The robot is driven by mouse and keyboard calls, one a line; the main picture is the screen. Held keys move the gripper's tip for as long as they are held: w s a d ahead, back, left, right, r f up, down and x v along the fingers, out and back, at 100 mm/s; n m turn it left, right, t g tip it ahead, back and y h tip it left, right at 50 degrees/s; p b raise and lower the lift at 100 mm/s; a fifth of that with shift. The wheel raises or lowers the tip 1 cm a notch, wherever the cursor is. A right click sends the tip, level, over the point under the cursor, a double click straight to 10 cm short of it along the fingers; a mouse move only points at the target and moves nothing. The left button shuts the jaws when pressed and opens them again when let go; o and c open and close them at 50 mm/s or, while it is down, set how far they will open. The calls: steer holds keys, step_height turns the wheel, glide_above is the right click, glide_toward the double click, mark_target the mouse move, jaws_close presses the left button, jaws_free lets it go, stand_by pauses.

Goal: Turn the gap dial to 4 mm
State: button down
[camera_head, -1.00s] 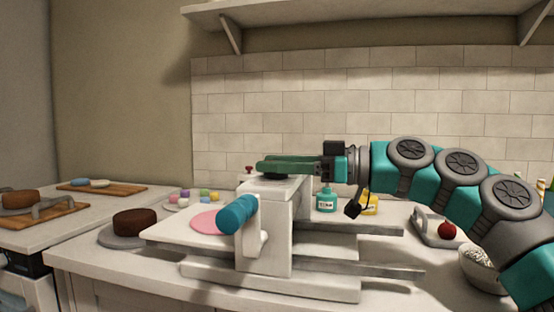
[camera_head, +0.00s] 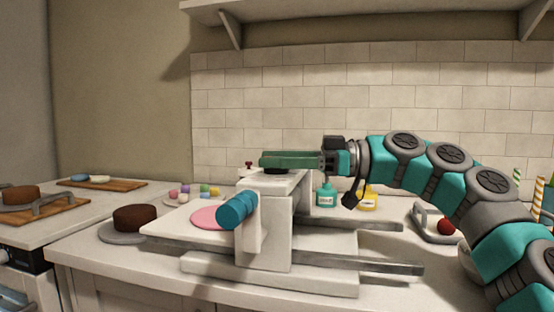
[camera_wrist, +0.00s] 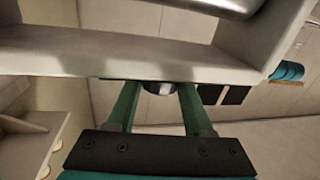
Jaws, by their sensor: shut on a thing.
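The white sheeter (camera_head: 264,235) stands on the counter, with a teal cylindrical handle (camera_head: 237,210) on its near side. My gripper (camera_head: 275,159) lies level over the top of its block. The gap dial (camera_head: 277,171) shows as a dark, low disc under the green fingers. In the wrist view, the dial (camera_wrist: 159,88) is a round dark and metallic knob between the two fingers of my gripper (camera_wrist: 158,95). The fingers are shut on it from both sides. The dial's scale and pointer cannot be read in either view.
A pink disc (camera_head: 207,217) lies on the sheeter's white plate. A brown cake (camera_head: 135,218) stands at left. Teal (camera_head: 326,196) and yellow (camera_head: 367,199) bottles stand behind the metal rails (camera_head: 370,266). A red ball (camera_head: 446,226) sits on a tray at right. A shelf hangs above.

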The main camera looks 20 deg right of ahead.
steer(key=shift+c, duration=1.5)
jaws_free()
steer(key=shift+d, duration=0.15)
steer(key=v, duration=0.7)
steer(key=shift+s+d+b, duration=0.15)
steer(key=shift+d+b, duration=0.1)
steer(key=shift+b, duration=0.15)
